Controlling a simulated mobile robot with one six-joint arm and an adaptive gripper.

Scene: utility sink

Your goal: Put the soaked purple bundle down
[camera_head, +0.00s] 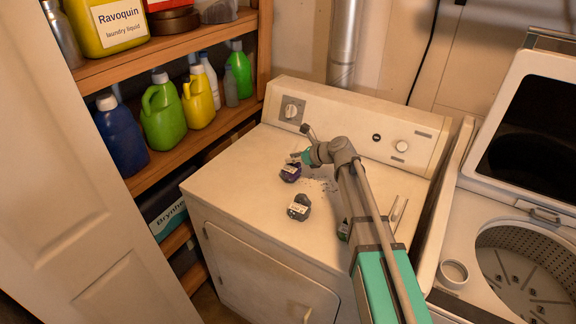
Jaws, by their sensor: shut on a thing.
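The purple bundle (291,172) is small and dark, with a pale label on it. It is at the middle of the white dryer top (240,180), at the tip of my gripper (296,161). My gripper is shut on it, reaching in from the right. I cannot tell whether the bundle touches the dryer top. Small dark specks lie on the top just right of the bundle.
A grey labelled bundle (299,207) lies nearer the front. Another dark bundle (343,230) is partly hidden by my arm. The dryer's control panel (360,130) rises behind. Shelves with bottles (164,112) stand left; an open washer (525,265) stands right. The dryer top's left side is clear.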

